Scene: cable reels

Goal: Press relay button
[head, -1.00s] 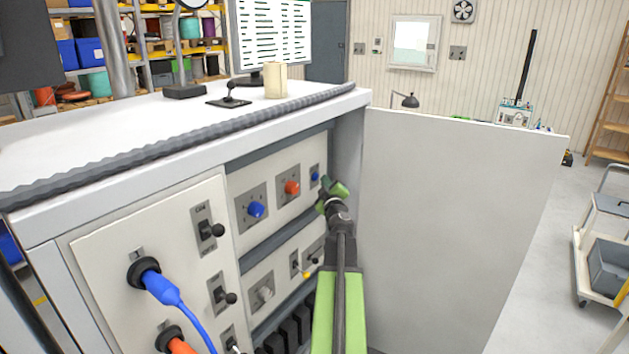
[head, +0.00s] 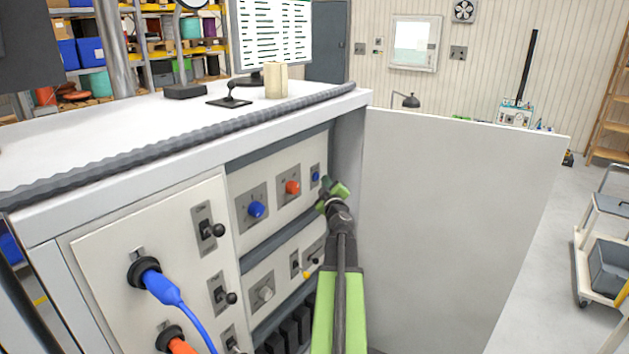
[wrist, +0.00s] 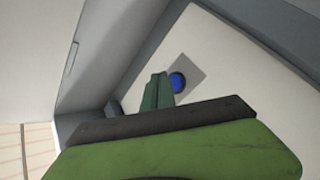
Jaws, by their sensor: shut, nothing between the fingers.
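A small blue button (head: 315,176) sits on a grey plate at the right end of the upper control panel. It also shows in the wrist view as a blue disc (wrist: 177,82) on its grey plate. My green gripper (head: 330,190) is right beside the button, on its right and slightly below in the head view. In the wrist view the shut fingertips (wrist: 157,90) lie just left of the button, close to it. I cannot tell whether they touch it. Nothing is held.
A blue knob (head: 256,209) and an orange knob (head: 292,187) are left of the button. Black switches (head: 211,230) and a blue cable plug (head: 160,287) are farther left. An open white cabinet door (head: 455,220) stands to the right of my arm.

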